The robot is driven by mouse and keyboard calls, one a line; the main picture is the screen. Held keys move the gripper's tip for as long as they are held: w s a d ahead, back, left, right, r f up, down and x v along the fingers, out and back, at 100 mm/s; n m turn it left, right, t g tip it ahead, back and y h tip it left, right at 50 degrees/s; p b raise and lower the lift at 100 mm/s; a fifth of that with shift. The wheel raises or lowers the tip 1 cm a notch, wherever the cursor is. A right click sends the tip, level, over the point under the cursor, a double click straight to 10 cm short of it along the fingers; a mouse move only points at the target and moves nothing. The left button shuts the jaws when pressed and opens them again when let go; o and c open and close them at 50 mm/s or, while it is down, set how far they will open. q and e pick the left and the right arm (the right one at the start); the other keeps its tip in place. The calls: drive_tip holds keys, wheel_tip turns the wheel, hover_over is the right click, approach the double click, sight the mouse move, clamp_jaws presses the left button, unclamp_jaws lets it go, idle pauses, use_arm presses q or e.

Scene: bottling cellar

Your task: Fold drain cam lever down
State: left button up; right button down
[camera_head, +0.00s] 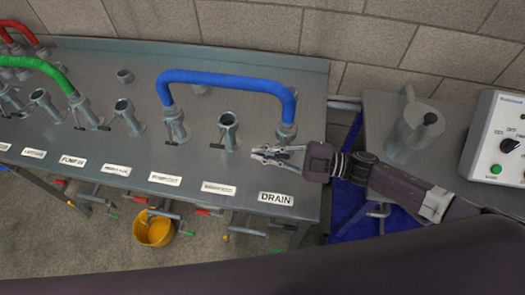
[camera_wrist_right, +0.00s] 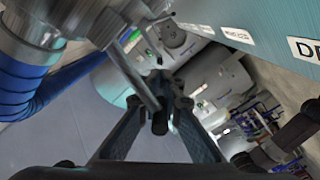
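The drain port (camera_head: 286,131) stands at the right end of the steel bench, above the DRAIN label (camera_head: 276,199), with the blue hose's right end on it. My right gripper (camera_head: 268,154) is at this port, reaching in from the right. In the right wrist view, the drain cam lever (camera_wrist_right: 139,77), a thin metal bar with a dark end, runs down from the fitting between my two converging fingers (camera_wrist_right: 168,97). Whether they press on it cannot be told. In the head view the gripper hides the lever. My left gripper is not in view.
The blue hose (camera_head: 228,80) arches to another port on the left. Open ports, one of them (camera_head: 228,131) nearby, and a green hose (camera_head: 42,66) line the bench (camera_head: 205,150). A metal jug (camera_head: 413,131) and control box (camera_head: 497,137) stand right. A yellow bucket (camera_head: 153,231) is below.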

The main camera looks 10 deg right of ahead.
drive_tip(key=shift+d+f, duration=0.1)
wheel_tip(320, 180, down, 4)
drive_tip(key=n+b, duration=0.5)
drive_tip(key=b, duration=0.1)
drive_tip(key=shift+n+b, duration=0.3)
drive_tip(key=shift+b, duration=0.1)
drive_tip(key=shift+w+f+n+b, duration=0.15)
drive_tip(key=shift+f+n+b, duration=0.1)
drive_tip(key=shift+n+b, duration=0.45)
drive_tip(key=shift+d, duration=0.1)
